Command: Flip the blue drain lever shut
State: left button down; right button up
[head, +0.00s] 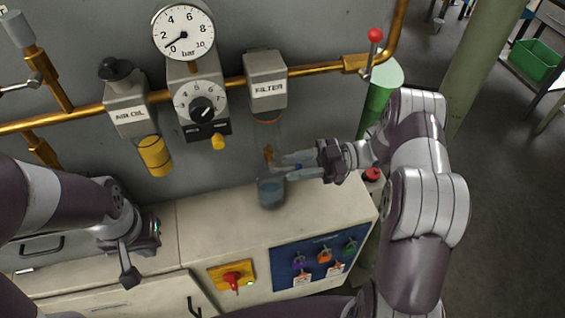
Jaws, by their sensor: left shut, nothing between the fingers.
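The filter unit (266,80) hangs on the brass pipe with a clear bowl (267,132) below it. A small brass drain fitting (268,155) shows under the bowl. I cannot make out the blue lever clearly; my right fingers are beside the fitting and may cover it. My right gripper (286,168) comes in from the right, its two fingers apart around the height of the drain; contact is unclear. A glass jar (271,193) with bluish liquid stands below on the cabinet top. My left gripper (129,278) is shut and empty, pointing down at the cabinet's left front.
The cabinet top (215,220) is mostly clear. A pressure gauge (183,32), a regulator knob (202,107) and a yellow oil bowl (155,155) are left of the filter. A red-knobbed lever (375,36) and green cylinder (380,90) stand to the right.

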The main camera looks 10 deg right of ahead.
aim_at(295, 167)
jog(key=a, duration=0.2)
jog(key=shift+s+a+r, duration=0.15)
jog(key=shift+s+a, duration=0.05)
jog(key=shift+a, duration=0.15)
jog(key=shift+w+a, duration=0.15)
jog(key=shift+a, duration=0.15)
jog(key=shift+f, duration=0.2)
